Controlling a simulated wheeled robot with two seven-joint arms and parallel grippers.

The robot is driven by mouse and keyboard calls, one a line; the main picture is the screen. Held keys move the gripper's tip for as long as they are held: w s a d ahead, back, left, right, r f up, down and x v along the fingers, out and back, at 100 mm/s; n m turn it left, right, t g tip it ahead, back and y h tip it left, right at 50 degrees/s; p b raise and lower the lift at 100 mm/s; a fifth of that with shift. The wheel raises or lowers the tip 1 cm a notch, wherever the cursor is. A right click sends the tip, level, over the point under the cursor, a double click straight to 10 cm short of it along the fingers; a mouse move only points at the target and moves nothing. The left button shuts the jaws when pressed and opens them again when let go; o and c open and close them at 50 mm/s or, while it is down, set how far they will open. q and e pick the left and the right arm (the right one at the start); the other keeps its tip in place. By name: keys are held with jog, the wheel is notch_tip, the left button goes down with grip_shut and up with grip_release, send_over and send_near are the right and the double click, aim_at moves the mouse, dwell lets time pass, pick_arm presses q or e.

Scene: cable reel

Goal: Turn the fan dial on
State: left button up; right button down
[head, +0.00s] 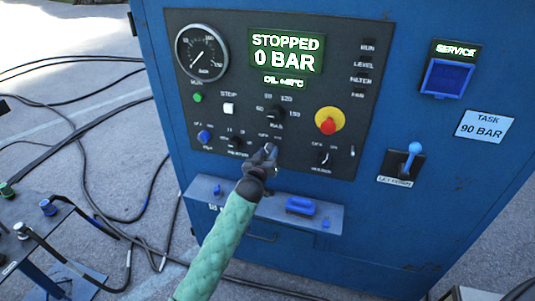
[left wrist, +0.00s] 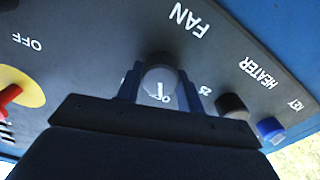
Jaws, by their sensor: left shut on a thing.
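The fan dial (left wrist: 160,77) is a dark round knob on the black control panel, under the white word FAN in the left wrist view. My left gripper (left wrist: 161,92) has one finger on each side of the dial and is shut on it. In the head view my left gripper (head: 267,153) is at the lower middle of the panel and hides the dial. White marks show beside the dial, but its exact setting is hard to read. My right gripper is in neither view.
The heater knob (left wrist: 231,106) and blue key knob (left wrist: 270,129) sit close beside the fan dial. A red knob on a yellow disc (head: 328,121) is to the upper right. The display (head: 287,50) reads STOPPED, 0 BAR. A blue-grey ledge (head: 262,207) juts out below.

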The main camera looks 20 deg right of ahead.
pick_arm(q)
jog(key=shift+m, duration=0.3)
jog(key=shift+f+m, duration=0.1)
jog(key=shift+m, duration=0.8)
jog(key=m, duration=0.2)
jog(key=shift+m+b, duration=0.3)
jog(key=shift+b, duration=0.1)
jog(key=shift+m, duration=0.5)
jog(key=m, duration=0.4)
jog(key=shift+m, duration=1)
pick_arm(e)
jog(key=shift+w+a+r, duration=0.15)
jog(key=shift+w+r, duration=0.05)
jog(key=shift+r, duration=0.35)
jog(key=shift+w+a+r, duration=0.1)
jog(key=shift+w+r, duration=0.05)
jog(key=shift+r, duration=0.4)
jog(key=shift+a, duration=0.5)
